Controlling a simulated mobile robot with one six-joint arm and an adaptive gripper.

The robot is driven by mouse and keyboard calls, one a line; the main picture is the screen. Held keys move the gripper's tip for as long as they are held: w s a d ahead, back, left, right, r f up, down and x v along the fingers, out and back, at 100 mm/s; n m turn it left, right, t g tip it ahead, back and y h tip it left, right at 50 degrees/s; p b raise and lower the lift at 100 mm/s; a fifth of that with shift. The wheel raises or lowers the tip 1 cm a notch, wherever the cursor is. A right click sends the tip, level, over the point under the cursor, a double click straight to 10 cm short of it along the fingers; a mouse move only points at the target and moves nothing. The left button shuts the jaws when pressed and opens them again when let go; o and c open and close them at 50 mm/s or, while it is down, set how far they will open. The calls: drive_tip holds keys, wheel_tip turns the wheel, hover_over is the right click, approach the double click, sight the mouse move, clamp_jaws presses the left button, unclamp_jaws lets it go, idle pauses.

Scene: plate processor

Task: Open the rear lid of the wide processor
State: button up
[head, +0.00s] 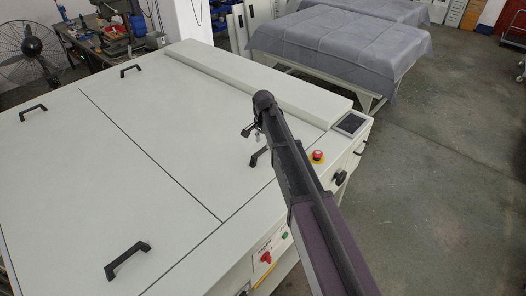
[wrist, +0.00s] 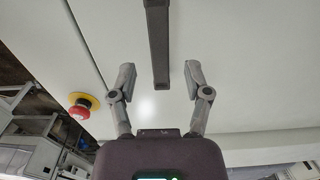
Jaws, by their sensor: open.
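The wide processor (head: 60,190) is a pale, flat-topped machine filling the left of the head view. A dark seam splits its top into two flat lids, both lying shut. The lid on the far side of the seam (head: 165,110) has a black handle (head: 257,158) near my arm and another handle (head: 130,70) at its far edge. My gripper (head: 251,135) is open and empty above this lid, close to the nearer handle. In the wrist view, my gripper (wrist: 158,74) has its fingers spread, with the handle bar (wrist: 157,40) lined up between and ahead of them. Contact cannot be told.
The other lid has black handles (head: 128,260) (head: 33,112). A red emergency button (head: 317,156) and a small dark panel (head: 350,124) sit at the processor's right edge. A raised cover strip (head: 255,80) runs along the back. Grey-covered tables (head: 335,40) stand behind; floor at right is clear.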

drive_tip(key=shift+f+b, duration=1.15)
drive_tip(key=shift+f, duration=0.3)
clamp_jaws()
